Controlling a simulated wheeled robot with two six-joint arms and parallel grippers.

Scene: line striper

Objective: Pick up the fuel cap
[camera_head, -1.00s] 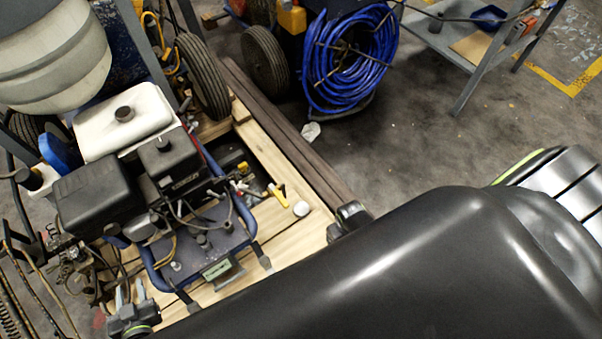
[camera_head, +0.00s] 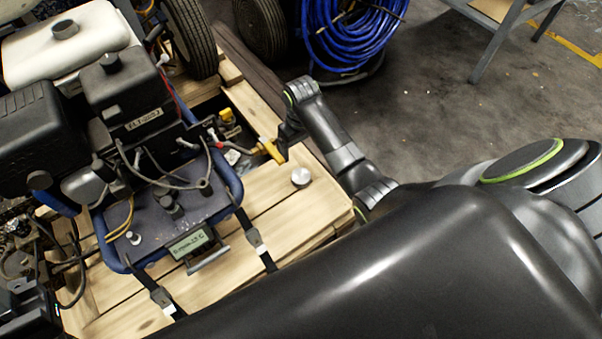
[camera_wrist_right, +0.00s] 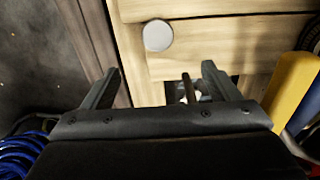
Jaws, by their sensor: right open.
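A small round silver cap (camera_head: 300,177), which I take for the fuel cap, lies on the pale wooden boards of the pallet (camera_head: 270,215). It also shows as a pale disc in the right wrist view (camera_wrist_right: 158,36), beyond the fingertips. My right gripper (camera_head: 286,145) is open and empty, beside the yellow handle and up and slightly left of the cap. Its two fingers show apart in the wrist view (camera_wrist_right: 158,80), with a dark rod between them. A dark part at the lower left (camera_head: 25,305) may be my left gripper; its jaws cannot be made out.
The engine (camera_head: 125,100) with its white tank (camera_head: 60,50) and blue frame fills the left. A yellow handle (camera_head: 271,150) stands close to my right gripper. A coiled blue hose (camera_head: 345,35) is behind.

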